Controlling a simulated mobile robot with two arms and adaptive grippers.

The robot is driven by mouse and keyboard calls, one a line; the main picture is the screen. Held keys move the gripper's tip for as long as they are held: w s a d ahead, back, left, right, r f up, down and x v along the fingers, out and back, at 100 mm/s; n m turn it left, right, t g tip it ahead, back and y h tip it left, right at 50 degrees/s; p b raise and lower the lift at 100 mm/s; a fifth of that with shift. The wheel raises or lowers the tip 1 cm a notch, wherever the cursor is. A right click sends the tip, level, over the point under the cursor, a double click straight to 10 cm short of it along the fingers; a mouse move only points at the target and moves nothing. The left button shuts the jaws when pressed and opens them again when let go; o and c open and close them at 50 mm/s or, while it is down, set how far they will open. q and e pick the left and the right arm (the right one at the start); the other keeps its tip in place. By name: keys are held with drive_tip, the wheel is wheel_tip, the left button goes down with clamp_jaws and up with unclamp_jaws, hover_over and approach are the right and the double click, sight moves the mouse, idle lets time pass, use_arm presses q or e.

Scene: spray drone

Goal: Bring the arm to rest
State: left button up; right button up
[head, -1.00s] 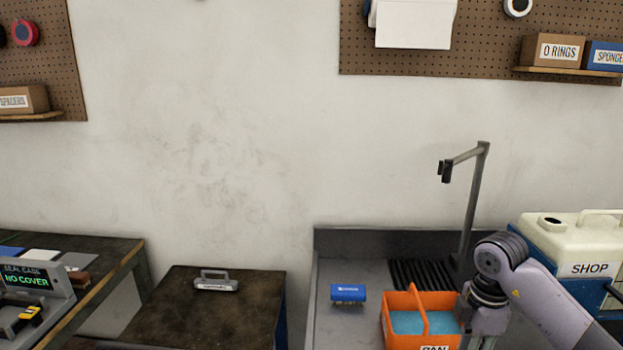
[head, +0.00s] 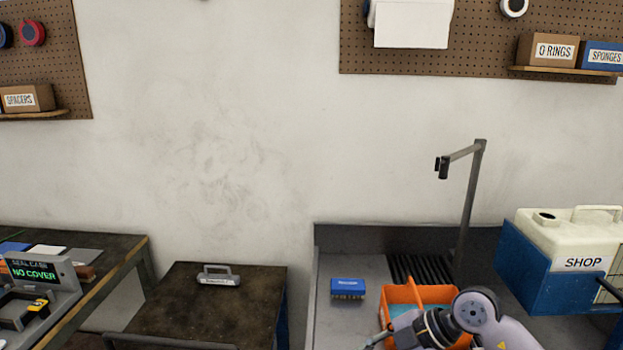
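My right arm comes in from the lower right of the head view, and its wrist is in front of the orange caddy (head: 399,296), hiding much of it. The fingers of my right gripper are not clearly visible; only a small part of the hand shows at the bottom edge, left of the wrist. I cannot tell if the arm touches the caddy. My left arm and gripper do not show.
A grey sink bench (head: 330,270) holds the caddy, a blue brush (head: 348,288) and a tall grey post (head: 469,200). A white SHOP jug (head: 575,240) stands at right in a blue holder (head: 530,270). A dark table (head: 215,310) and a NO COVER display (head: 35,273) are at left.

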drive_tip(key=s+a+r+m+t+y, duration=0.2)
drive_tip(key=a+r+t+y, duration=0.55)
drive_tip(key=r+y, duration=0.4)
drive_tip(key=w+d+f+m+t+h, duration=0.1)
drive_tip(key=w+d+m+t+h, duration=0.2)
drive_tip(key=d+m+t+h, duration=1.05)
drive_tip(key=s+d+f+m+g+h, duration=0.3)
drive_tip(key=f+m+g+h, duration=0.15)
drive_tip(key=f, duration=0.35)
drive_tip(key=s+d+f+m+g+h, duration=0.3)
drive_tip(key=s+d+f+g+h, duration=0.15)
drive_tip(key=f, duration=0.25)
drive_tip(key=s+a+f+n+g+y, duration=0.1)
drive_tip(key=s+a+f+g, duration=0.1)
drive_tip(key=s+f+g, duration=0.6)
drive_tip(key=s+a+f+n+g+y, duration=0.1)
drive_tip(key=s+f+g, duration=0.3)
drive_tip(key=s, duration=0.7)
wheel_tip(320, 180, down, 26)
drive_tip(key=s, duration=0.2)
drive_tip(key=s+d+f+g, duration=0.1)
drive_tip(key=s+d+f, duration=0.2)
drive_tip(key=s+f, duration=1.3)
drive_tip(key=shift+s+f, duration=0.2)
drive_tip(key=shift+f, duration=0.15)
